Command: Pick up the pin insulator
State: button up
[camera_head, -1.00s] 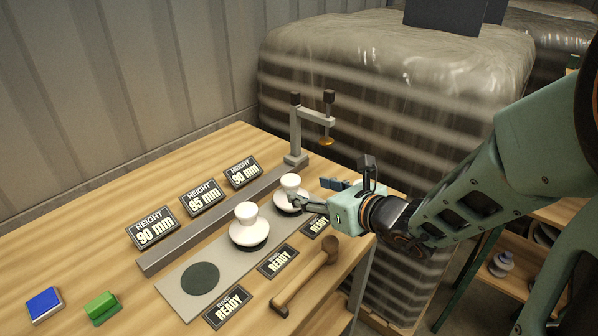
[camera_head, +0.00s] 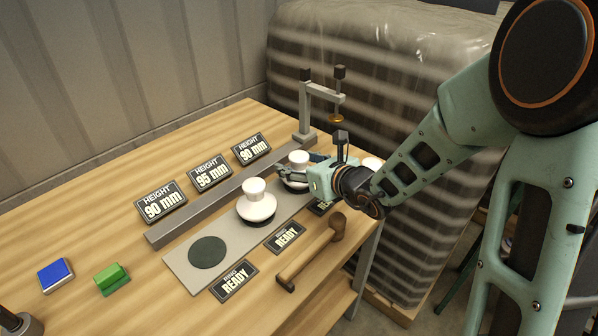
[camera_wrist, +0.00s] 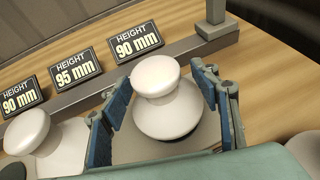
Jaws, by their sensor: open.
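A white pin insulator (camera_head: 298,160) with a wide skirt and rounded top stands at the right end of the grey plate (camera_head: 181,272). In the wrist view this insulator (camera_wrist: 168,105) stands upright between the blue finger pads of my gripper (camera_wrist: 168,108). The fingers are open, with a gap showing beside its upper part; contact lower down cannot be told. In the head view my gripper (camera_head: 297,178) hides part of its skirt. A second white insulator (camera_head: 256,205) stands on the plate to the left, also in the wrist view (camera_wrist: 28,133).
A dark round pad (camera_head: 207,252) lies bare on the plate. Height signs (camera_head: 209,173) stand behind a grey rail; a gauge stand (camera_head: 305,110) rises at its far end. READY signs (camera_head: 285,238) and a hammer (camera_head: 312,253) lie in front. A white object (camera_head: 372,163) shows behind my gripper.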

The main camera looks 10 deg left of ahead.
jog(key=shift+s, duration=0.1)
grip_shut()
dwell(0.6)
